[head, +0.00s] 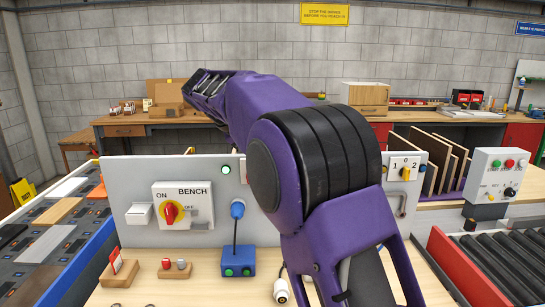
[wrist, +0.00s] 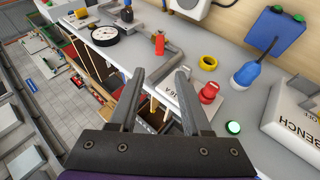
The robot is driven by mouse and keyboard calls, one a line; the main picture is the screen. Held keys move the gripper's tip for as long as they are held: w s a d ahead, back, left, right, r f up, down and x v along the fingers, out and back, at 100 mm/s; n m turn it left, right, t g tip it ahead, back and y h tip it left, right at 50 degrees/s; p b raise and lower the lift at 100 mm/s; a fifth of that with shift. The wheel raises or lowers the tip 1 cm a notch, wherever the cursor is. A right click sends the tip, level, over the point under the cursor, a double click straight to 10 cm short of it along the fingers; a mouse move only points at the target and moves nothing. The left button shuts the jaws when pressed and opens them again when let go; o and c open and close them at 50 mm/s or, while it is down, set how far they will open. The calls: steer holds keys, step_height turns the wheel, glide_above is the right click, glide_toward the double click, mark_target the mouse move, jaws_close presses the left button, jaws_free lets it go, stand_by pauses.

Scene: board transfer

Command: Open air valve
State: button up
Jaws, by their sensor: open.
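My gripper (wrist: 160,75) is open, its two dark fingers apart with nothing between them. Beyond the fingertips in the wrist view is a grey pipe (wrist: 170,56) with a red handle (wrist: 159,43), which looks like the air valve. A round white gauge (wrist: 106,34) sits beside it. The fingertips appear apart from the handle. In the head view my purple arm covers the middle of the grey panel (head: 135,180), and the valve and gauge are hidden there.
Near the right finger in the wrist view are a red fitting (wrist: 208,92), a yellow ring (wrist: 208,62), a green lamp (wrist: 233,127) and a blue plug (wrist: 247,75). In the head view a bench switch (head: 183,205) is left, rollers (head: 480,265) right.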

steer(key=d+f+g+y, duration=0.1)
steer(key=d+f, duration=0.1)
steer(key=s+d+f+y+b, duration=0.1)
steer(key=d+f, duration=0.1)
steer(key=f, duration=0.1)
steer(key=s+d+f+g+y+b, duration=0.1)
steer(key=d+f+y, duration=0.1)
steer(key=shift+f+m+g, duration=0.3)
jaws_close()
steer(key=s+d+f+m+y+b, duration=0.1)
steer(key=s+d+f+y+b, duration=0.1)
steer(key=d+f+y+b, duration=0.3)
steer(key=w+d+r+m+t+y, duration=0.2)
steer(key=d+r+m+t+y, duration=0.35)
steer(key=d+r+t, duration=0.45)
steer(key=w+a+f+g+b, duration=0.1)
steer(key=w+a+f+g, duration=0.1)
steer(key=w+a+f, duration=0.5)
steer(key=shift+a+f+n, duration=0.45)
